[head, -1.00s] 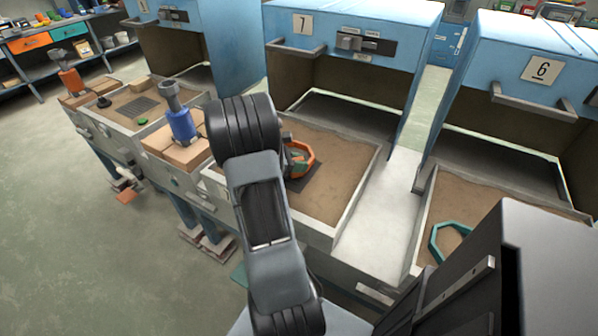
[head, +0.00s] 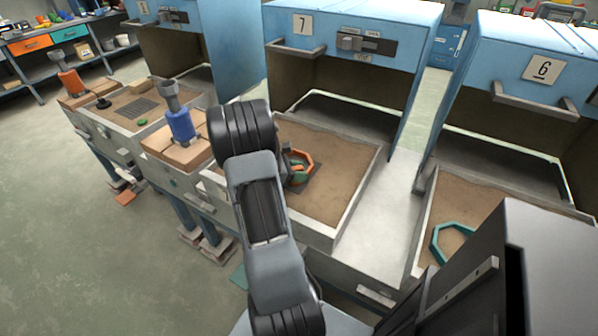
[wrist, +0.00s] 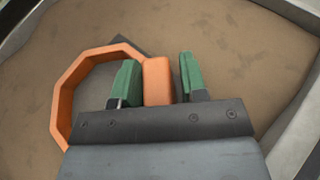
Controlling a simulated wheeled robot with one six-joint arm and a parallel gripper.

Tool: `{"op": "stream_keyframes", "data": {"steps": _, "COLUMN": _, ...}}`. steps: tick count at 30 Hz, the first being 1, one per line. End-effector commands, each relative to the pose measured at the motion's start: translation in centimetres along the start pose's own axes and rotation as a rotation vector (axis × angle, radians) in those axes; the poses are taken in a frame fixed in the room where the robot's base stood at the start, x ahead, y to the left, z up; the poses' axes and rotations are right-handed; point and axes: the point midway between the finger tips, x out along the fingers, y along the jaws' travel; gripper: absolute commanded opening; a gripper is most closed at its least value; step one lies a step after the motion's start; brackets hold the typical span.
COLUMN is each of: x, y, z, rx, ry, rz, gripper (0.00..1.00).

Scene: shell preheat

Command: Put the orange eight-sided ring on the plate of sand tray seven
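The orange eight-sided ring (head: 308,160) is low over or on the dark plate (head: 316,177) in sand tray seven (head: 350,190). The ring also shows in the wrist view (wrist: 66,95), its left side reaching out past the fingers. My gripper (wrist: 157,80) has its green fingers on either side of one wall of the ring. The left finger is close to that wall; a gap shows at the right finger. A grey plate corner (wrist: 132,44) shows beyond the ring. My gripper hides much of the plate, so I cannot tell how well the ring is centred.
The blue hood marked 7 (head: 345,30) stands open behind the tray. At right is tray six with a teal ring (head: 450,240). At left, a blue tool (head: 182,125) stands on a box, and another sand tray (head: 130,105) lies beyond.

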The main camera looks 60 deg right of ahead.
Motion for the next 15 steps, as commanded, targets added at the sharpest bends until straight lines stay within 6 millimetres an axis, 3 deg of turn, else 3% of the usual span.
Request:
{"op": "stream_keyframes", "data": {"steps": 3, "x": 0.0, "y": 0.0, "z": 0.0, "rx": 0.000, "ry": 0.000, "rz": 0.000, "gripper": 0.49}}
{"op": "stream_keyframes", "data": {"steps": 11, "x": -0.1, "y": 0.0, "z": 0.3, "rx": 0.000, "ry": 0.000, "rz": 0.000, "gripper": 0.49}}
{"op": "stream_keyframes", "data": {"steps": 15, "x": -1.6, "y": 0.1, "z": 0.4, "rx": 0.000, "ry": -0.001, "rz": 0.003, "gripper": 0.49}}
